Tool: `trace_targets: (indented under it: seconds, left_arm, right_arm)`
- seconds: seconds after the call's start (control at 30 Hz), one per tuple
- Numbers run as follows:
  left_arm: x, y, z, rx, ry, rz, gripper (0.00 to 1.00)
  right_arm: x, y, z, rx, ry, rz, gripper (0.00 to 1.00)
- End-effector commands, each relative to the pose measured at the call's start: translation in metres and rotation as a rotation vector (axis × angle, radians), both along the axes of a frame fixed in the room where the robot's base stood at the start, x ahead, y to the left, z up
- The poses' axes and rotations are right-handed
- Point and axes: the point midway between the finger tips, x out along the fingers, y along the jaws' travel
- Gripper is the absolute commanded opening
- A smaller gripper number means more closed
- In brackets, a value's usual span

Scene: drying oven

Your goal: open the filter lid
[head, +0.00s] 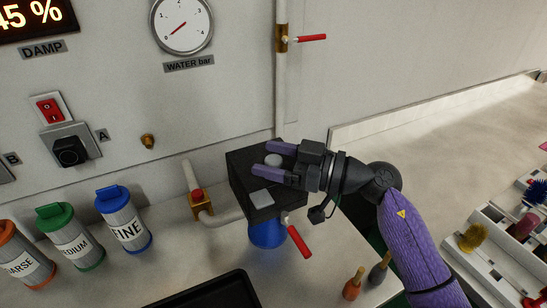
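The filter is a black box-shaped housing (240,168) at the middle of the head view, with a blue bowl (267,234) under it. Its dark top carries a round grey knob (273,160) and a light grey square plate (261,198). The lid looks closed, though my gripper hides part of the top. My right gripper (264,158) reaches in from the right, over the housing. Its two purple fingers are apart, one on each side of the knob; I cannot tell whether they touch it. My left gripper is out of view.
A red-handled valve (299,242) sits at the housing's front right. A pipe with a brass fitting (201,203) joins on the left. Filter cartridges, including FINE (124,220), stand at left. A black tray (205,294) lies in front. Two small-handled tools (354,284) stand at front right.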

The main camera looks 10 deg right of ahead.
Motion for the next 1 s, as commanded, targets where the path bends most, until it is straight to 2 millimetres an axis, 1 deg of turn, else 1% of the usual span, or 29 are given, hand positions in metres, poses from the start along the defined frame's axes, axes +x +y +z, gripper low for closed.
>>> trace_targets:
  seconds: [0.03,0.07,0.1,0.17,0.2,0.27,0.3,0.37,1.0]
  left_arm:
    - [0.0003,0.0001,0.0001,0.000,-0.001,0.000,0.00]
    - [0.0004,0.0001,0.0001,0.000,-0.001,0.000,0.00]
    - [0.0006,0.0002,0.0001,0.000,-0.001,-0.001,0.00]
    - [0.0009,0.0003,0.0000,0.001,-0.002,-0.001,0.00]
    - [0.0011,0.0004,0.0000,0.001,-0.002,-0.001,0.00]
    - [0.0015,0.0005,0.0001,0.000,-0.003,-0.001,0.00]
    - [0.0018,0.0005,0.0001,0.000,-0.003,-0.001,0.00]
    - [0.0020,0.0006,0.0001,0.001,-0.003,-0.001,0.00]
    - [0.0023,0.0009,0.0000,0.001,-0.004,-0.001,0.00]
  right_arm:
    - [-0.0001,-0.0002,-0.0001,0.000,0.000,0.000,0.68]
    - [0.0000,-0.0002,-0.0001,0.000,0.000,0.000,0.62]
    - [-0.0001,-0.0003,-0.0001,0.000,0.000,0.000,0.53]
    - [0.0000,-0.0003,-0.0002,0.000,0.000,0.000,0.41]
    - [-0.0001,-0.0004,-0.0002,0.000,0.000,0.000,0.32]
    - [-0.0001,-0.0004,-0.0002,0.000,0.000,0.000,0.19]
    - [-0.0001,-0.0004,-0.0002,0.000,0.000,0.000,0.11]
    - [-0.0001,-0.0004,-0.0003,0.000,0.001,0.000,0.00]
    - [-0.0002,-0.0006,-0.0005,0.000,0.001,0.000,0.00]
